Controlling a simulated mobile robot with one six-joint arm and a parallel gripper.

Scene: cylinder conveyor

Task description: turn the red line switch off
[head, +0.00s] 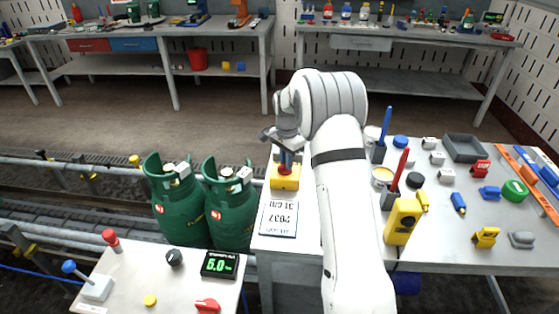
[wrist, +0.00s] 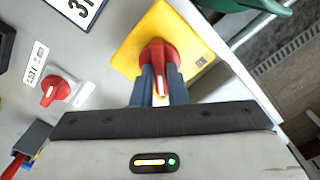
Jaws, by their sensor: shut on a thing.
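The red line switch is a red rotary knob (wrist: 158,52) with a white pointer line, on a yellow box (wrist: 132,45). In the wrist view the pointer runs toward my gripper, between the fingers. In the head view the yellow box (head: 285,184) stands on the bench's left side, below my gripper (head: 286,165). My gripper (wrist: 160,82) is shut on the red knob, one finger on each side. The part of the knob between the fingers is partly hidden. I cannot read on or off marks.
A second red knob (wrist: 49,93) on a white base is nearby. Green gas cylinders (head: 231,213) stand left of the box. A sign (head: 279,219) lies in front. A control panel at front left has a 5.0 display (head: 220,265) and another red knob (head: 207,306).

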